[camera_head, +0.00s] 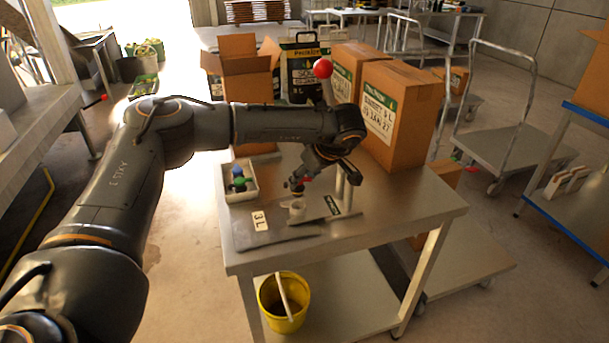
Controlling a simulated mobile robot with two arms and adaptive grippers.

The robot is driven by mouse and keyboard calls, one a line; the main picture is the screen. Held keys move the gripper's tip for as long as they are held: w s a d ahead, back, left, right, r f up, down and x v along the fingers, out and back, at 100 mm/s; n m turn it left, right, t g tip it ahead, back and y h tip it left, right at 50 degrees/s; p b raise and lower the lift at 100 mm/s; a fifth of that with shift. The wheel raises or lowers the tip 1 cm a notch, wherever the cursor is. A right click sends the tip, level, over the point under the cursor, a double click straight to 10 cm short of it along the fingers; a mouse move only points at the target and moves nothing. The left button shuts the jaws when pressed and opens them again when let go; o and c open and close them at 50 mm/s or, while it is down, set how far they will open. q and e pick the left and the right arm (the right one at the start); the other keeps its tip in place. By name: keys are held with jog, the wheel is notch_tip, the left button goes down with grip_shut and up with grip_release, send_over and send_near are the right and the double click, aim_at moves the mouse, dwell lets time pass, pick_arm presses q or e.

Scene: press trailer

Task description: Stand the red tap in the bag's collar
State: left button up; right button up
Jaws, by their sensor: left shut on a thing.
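My left gripper (300,184) reaches over the steel table and points down. It is shut on the red tap (307,179); only a small red part shows between the dark fingers. Just below it is a pale round collar (297,209); a small gap seems to lie between them, though I cannot tell exactly. A flat grey bag (275,237) lies at the table's front, near a "3 L" label (259,221). My right gripper is out of view.
A lever with a red ball (322,68) rises behind my wrist. A tray (243,196) with coloured taps stands left of the gripper. Cardboard boxes (399,118) fill the table's back. A yellow bucket (283,303) is below. The table's right front (420,205) is clear.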

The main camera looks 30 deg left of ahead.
pick_arm(q)
jog(key=shift+f+b, duration=0.75)
jog(key=shift+f, duration=0.4)
jog(key=shift+f+b, duration=0.4)
jog(key=shift+f, duration=0.5)
jog(key=shift+f, duration=0.15)
jog(key=o, duration=0.9)
jog(key=shift+d, duration=0.1)
jog(key=v, duration=1.2)
